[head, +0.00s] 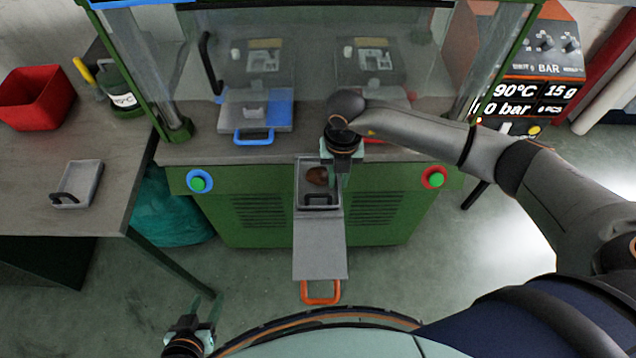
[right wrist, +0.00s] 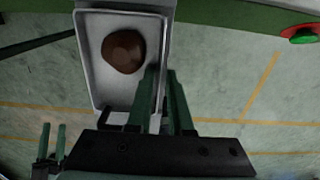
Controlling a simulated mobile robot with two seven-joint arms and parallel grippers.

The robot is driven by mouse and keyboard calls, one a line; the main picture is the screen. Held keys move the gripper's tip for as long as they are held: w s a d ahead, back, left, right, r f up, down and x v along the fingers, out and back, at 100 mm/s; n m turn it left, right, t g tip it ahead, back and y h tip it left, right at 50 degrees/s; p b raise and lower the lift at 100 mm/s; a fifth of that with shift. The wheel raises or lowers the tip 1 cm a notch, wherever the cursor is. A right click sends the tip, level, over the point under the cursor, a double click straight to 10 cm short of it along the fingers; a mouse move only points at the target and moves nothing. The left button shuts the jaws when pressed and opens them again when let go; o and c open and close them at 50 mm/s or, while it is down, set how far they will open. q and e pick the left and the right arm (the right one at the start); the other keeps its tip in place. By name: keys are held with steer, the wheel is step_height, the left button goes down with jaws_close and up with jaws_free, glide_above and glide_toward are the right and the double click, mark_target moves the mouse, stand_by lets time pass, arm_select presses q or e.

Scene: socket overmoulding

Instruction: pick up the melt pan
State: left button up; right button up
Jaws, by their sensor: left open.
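A grey pan (head: 300,184) with a dark handle (head: 318,199) holds a rounded brown lump (head: 317,176). It sits at the front of the green machine, over the inner end of a pulled-out grey drawer. The right wrist view shows the pan (right wrist: 99,75) and brown lump (right wrist: 123,51) from above. My right gripper (head: 334,178) is over the pan's right side. Its fingers (right wrist: 163,72) lie close together at the right wall; whether they grip it is unclear. My left gripper (head: 207,300) is open and empty at the lower left, away from the pan.
The drawer front (head: 320,262) has an orange handle (head: 321,293). A similar grey tray (head: 89,178) lies on the left table, near a red bin (head: 35,97). A blue-handled mould (head: 256,118) sits on the machine bed. Green (head: 198,182) and red-ringed (head: 433,178) buttons flank the drawer.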

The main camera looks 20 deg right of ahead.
jaws_close()
steer(key=shift+r, duration=0.1)
stand_by(1.2)
